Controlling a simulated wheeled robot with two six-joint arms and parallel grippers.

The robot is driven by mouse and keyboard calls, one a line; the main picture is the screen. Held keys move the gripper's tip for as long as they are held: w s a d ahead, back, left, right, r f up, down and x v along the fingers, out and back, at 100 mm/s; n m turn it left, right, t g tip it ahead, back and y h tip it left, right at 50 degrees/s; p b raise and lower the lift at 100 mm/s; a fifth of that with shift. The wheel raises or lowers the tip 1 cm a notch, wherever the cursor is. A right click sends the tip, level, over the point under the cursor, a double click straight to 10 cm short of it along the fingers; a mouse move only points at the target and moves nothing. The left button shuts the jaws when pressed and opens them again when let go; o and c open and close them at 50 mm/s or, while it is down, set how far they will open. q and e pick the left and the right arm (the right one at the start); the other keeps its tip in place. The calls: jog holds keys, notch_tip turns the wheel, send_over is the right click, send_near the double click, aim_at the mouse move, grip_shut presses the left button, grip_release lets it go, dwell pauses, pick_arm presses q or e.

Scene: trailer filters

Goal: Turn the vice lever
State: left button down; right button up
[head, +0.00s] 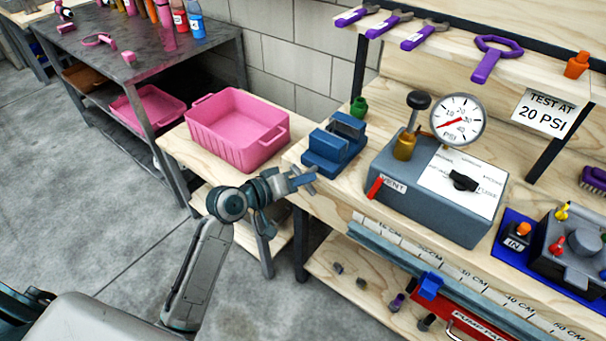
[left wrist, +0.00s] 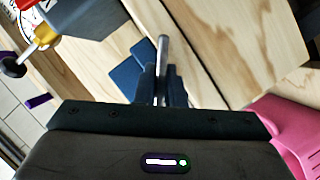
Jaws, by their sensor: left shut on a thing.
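The blue vice (head: 335,145) stands at the left front corner of the wooden bench, beside the grey test box. In the left wrist view part of its blue body (left wrist: 124,76) shows beyond my fingers. My left gripper (head: 303,180) is at the bench's front edge, just in front of the vice. In the left wrist view my left gripper (left wrist: 161,88) is shut on a thin grey metal bar, the vice lever (left wrist: 163,52), which sticks out past the fingertips. The fingers hide the lever's lower part. My right gripper is in neither view.
The grey test box (head: 440,185) with a gauge (head: 458,121) and red vent lever (head: 375,188) stands right of the vice. A pink bin (head: 237,130) sits on a lower wooden table to the left. A small green part (head: 358,107) is behind the vice.

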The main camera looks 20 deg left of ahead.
pick_arm(q)
jog(key=m+y+p, duration=0.2)
jog(key=m+p, duration=0.1)
jog(key=shift+m+y, duration=0.4)
jog(key=m+y+p, duration=0.2)
jog(key=m, duration=0.1)
jog(key=shift+t, duration=0.3)
jog(key=shift+f+m+t+y+p, duration=0.1)
jog(key=shift+m+t+y+p, duration=0.25)
jog(key=shift+m+y, duration=0.5)
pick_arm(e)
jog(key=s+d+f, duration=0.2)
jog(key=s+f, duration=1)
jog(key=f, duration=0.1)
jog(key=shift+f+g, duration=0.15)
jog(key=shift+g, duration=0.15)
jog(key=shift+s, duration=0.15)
pick_arm(q)
jog(key=c, duration=1.5)
grip_release()
jog(key=shift+s, duration=0.15)
